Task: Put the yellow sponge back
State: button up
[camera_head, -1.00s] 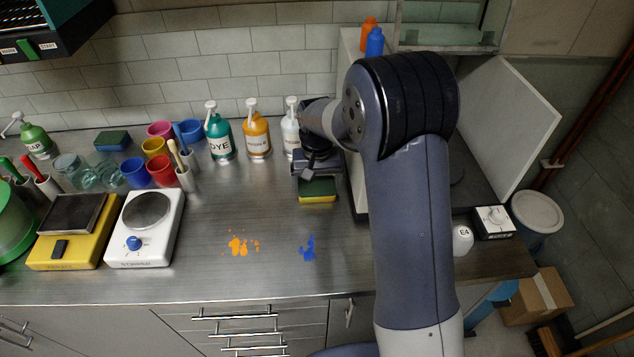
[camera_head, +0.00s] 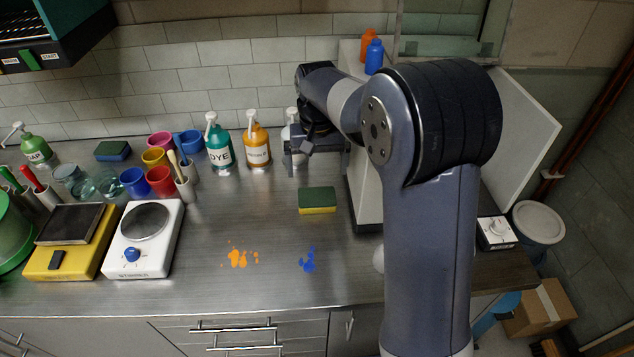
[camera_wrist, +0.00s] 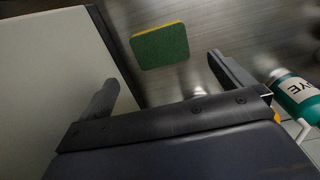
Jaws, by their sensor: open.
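The yellow sponge (camera_head: 317,200) with a dark green top lies flat on the steel bench, right of the middle. It also shows in the wrist view (camera_wrist: 160,46), green face up, beyond my fingers and apart from them. My gripper (camera_head: 312,168) is open and empty, raised above and behind the sponge in the head view. Its two spread fingers show in the wrist view (camera_wrist: 165,85). A second sponge, blue with a green top (camera_head: 113,151), lies at the back left of the bench.
Pump bottles, teal (camera_head: 219,142), orange (camera_head: 257,140) and white (camera_head: 292,130), stand along the back. A white cabinet panel (camera_head: 362,190) borders the sponge on the right. Orange (camera_head: 238,258) and blue (camera_head: 308,260) spills lie in front.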

notch_tip(320, 180, up, 2)
jog(key=shift+r, duration=0.25)
send_over(317, 197)
jog(key=shift+f, duration=4.15)
